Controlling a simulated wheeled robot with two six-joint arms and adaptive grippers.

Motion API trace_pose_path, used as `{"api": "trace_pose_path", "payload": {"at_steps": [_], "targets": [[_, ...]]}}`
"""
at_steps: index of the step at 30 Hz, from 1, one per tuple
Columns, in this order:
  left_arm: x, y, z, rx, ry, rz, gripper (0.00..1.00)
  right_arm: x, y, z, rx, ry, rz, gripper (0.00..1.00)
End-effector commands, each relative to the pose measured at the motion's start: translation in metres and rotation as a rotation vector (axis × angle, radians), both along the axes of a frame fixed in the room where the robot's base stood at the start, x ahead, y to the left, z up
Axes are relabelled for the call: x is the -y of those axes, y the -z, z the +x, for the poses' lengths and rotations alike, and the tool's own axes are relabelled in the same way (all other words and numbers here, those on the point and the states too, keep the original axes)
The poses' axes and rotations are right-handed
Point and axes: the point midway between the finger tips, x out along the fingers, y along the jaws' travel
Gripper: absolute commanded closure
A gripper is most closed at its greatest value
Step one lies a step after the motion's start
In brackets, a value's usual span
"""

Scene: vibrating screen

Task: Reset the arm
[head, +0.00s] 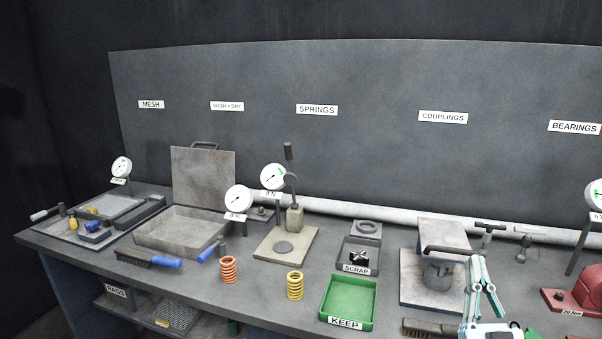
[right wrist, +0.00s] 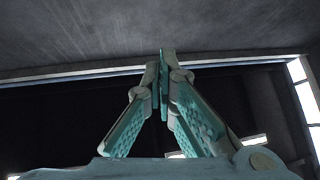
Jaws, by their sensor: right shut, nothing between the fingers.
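My right gripper (head: 480,262) shows at the lower right of the head view, above the front part of the bench (head: 200,281). In the right wrist view the fingers of the right gripper (right wrist: 166,58) come together at the tips, with nothing between them. Behind them are only a grey surface, a dark area and bright panels. My left gripper is in neither view.
A press fixture (head: 437,232) stands right by the right gripper. A green KEEP tray (head: 348,322), a yellow spring (head: 295,286) and an orange spring (head: 228,270) are left of it. A red device (head: 580,290) stands right. A brush (head: 428,328) lies near the front edge.

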Motion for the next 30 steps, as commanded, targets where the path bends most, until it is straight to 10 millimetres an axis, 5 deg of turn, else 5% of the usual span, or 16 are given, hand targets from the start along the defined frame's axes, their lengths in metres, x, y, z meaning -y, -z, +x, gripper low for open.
{"api": "trace_pose_path", "payload": {"at_steps": [8,14,18,22,30], "targets": [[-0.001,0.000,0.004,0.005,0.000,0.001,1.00,-0.054,0.053,0.003,-0.237,-0.173,-0.087,1.00],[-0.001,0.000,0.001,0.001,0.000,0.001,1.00,-0.103,0.140,-0.015,-0.605,-0.322,-0.153,1.00],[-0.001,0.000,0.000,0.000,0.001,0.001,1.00,-0.118,0.220,-0.053,-0.964,-0.360,-0.155,1.00],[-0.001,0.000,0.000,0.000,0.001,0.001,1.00,-0.111,0.286,-0.107,-1.310,-0.309,-0.109,1.00],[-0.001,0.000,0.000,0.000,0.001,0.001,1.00,-0.070,0.352,-0.233,-1.847,-0.040,0.074,1.00]]}}
